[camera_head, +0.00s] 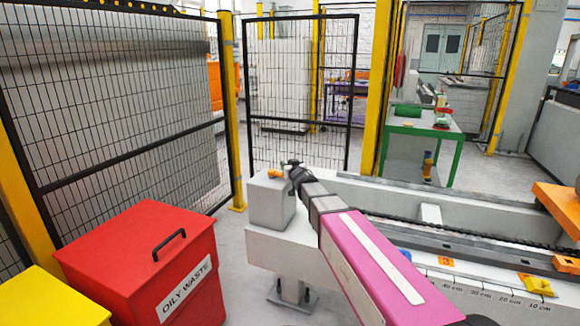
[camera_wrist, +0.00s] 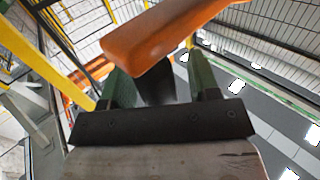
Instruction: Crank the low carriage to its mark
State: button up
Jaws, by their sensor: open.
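An orange crank handle (camera_head: 275,174) shows at the top of a grey box (camera_head: 268,203) at the near end of the rail bed. My gripper (camera_head: 294,166) is beside this handle, at its right in the head view. In the wrist view my gripper (camera_wrist: 160,82) is open, with two green fingers apart. The orange handle (camera_wrist: 160,42) lies across their tips and hides part of the left one. I cannot tell whether they touch. An orange carriage (camera_head: 560,207) stands at the right edge. A scale (camera_head: 490,298) with centimetre marks runs along the bed, with a yellow piece (camera_head: 538,286) beside it.
A red oily waste bin (camera_head: 145,262) and a yellow bin (camera_head: 50,300) stand at the lower left. Mesh fencing (camera_head: 110,110) with yellow posts is behind them. A green table (camera_head: 425,128) stands beyond the bed. Grey floor is clear between bin and bed.

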grip_shut()
